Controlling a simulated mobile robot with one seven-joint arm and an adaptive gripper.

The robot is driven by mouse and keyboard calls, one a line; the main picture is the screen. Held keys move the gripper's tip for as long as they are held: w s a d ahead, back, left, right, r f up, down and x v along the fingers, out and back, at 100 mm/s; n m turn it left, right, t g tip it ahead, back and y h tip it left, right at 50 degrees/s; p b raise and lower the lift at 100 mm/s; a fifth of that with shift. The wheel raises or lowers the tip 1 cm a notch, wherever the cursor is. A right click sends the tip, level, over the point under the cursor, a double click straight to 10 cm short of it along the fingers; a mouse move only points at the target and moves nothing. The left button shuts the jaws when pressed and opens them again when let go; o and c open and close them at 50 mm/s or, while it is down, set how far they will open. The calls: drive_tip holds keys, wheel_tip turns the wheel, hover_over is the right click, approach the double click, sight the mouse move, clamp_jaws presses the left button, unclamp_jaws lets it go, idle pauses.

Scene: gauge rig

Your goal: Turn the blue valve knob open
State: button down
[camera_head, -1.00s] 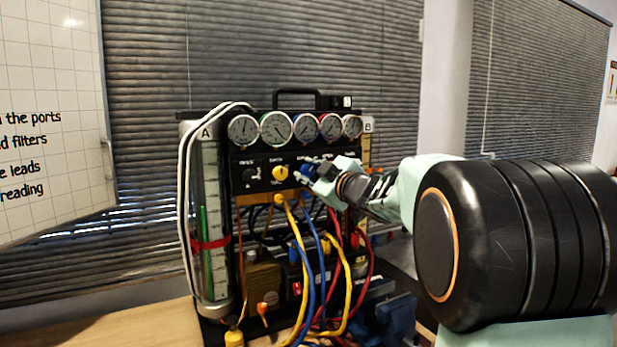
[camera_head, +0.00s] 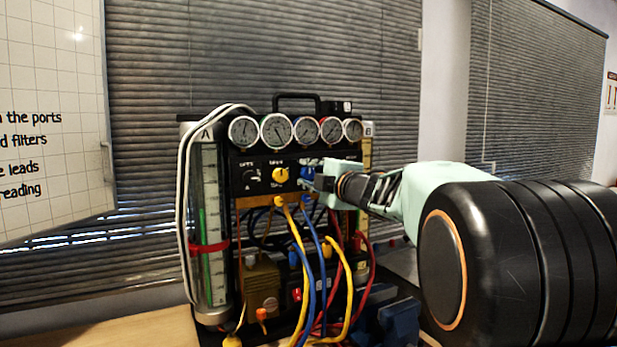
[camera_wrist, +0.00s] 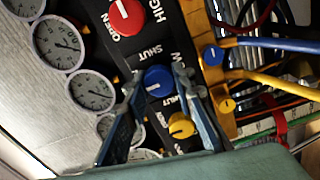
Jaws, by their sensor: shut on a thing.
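The blue valve knob (camera_wrist: 158,77) sits on the black panel in the wrist view, with a white mark at its lower left edge. In the head view the blue knob (camera_head: 306,173) is partly hidden by my gripper (camera_head: 311,179). In the wrist view my gripper (camera_wrist: 159,80) has one finger on each side of the knob and is shut on it. The word SHUT is readable beside the knob; other lettering is partly covered by a finger.
A yellow knob (camera_head: 281,175) is left of the blue one. A red knob (camera_wrist: 126,16) shows in the wrist view. Several gauges (camera_head: 275,130) line the panel above. Yellow cables (camera_head: 296,232) and blue cables (camera_head: 316,240) hang below. A glass tube (camera_head: 210,230) stands left.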

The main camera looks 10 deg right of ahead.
idle(0.4)
drive_tip(key=c, duration=1.6)
unclamp_jaws()
drive_tip(key=v, duration=1.2)
drive_tip(key=shift+r, duration=0.1)
